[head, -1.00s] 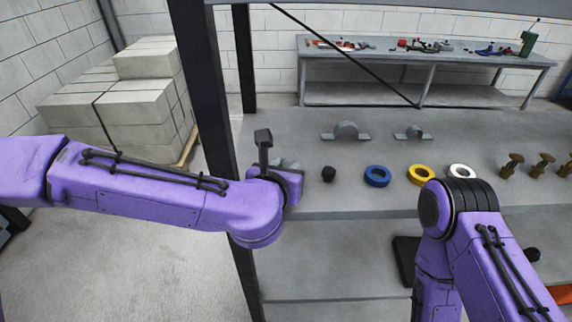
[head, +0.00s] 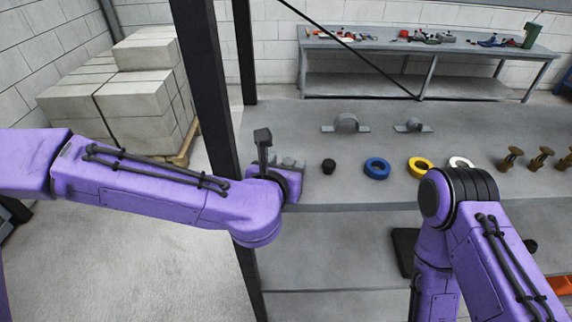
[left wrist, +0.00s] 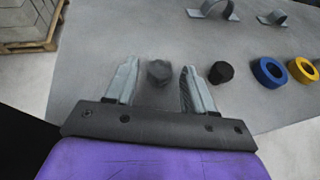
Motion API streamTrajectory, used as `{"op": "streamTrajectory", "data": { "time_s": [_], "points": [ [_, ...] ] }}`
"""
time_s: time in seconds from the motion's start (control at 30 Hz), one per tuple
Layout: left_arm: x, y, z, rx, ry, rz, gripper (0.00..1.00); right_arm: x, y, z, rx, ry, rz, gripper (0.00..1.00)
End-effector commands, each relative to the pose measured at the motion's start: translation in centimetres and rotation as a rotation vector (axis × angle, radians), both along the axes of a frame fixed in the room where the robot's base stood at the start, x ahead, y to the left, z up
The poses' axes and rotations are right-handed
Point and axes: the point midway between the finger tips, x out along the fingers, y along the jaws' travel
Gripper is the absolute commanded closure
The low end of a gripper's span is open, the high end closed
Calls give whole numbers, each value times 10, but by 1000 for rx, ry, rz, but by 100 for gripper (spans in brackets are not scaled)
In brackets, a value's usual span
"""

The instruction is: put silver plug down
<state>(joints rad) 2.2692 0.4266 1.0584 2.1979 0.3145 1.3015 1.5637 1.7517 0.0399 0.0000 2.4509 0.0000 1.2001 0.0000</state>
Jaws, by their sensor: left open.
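The silver plug (left wrist: 159,72), a dull grey short piece with a faceted top, stands on the grey shelf top (left wrist: 110,45) in the left wrist view. It sits between the two spread fingers of my left gripper (left wrist: 157,86), with a visible gap on each side. In the head view the left gripper (head: 288,163) is low at the left end of the shelf, and I cannot clearly make out the plug there. My right arm (head: 465,225) shows at the lower right, but its gripper is not seen.
A black plug (head: 329,166) is close to the right of my left gripper. Blue (head: 377,169), yellow (head: 421,167) and white (head: 461,162) tape rolls follow. Grey clamps (head: 346,124) lie behind, brass parts (head: 540,157) at right. A black post (head: 207,100) stands at the left.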

Motion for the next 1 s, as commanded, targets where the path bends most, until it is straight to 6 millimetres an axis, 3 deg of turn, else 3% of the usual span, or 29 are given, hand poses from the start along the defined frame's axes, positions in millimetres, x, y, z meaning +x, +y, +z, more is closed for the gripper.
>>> {"op": "streamTrajectory", "data": {
  "time_s": [0.03,0.13,0.3,0.43,1.0],
  "points": [
    [-10,3,-2,-2,-2,-1,47,0,0,-13,0,0,0,57],
    [-34,9,7,-2,-5,-3,47,0,0,-25,1,1,0,57],
    [-72,20,26,-2,-5,-2,47,0,0,-38,1,1,0,57],
    [-91,24,35,-2,-3,-2,47,0,0,-42,1,1,0,57],
    [-99,27,40,0,0,0,47,0,0,-42,1,1,0,57]
  ]
}}
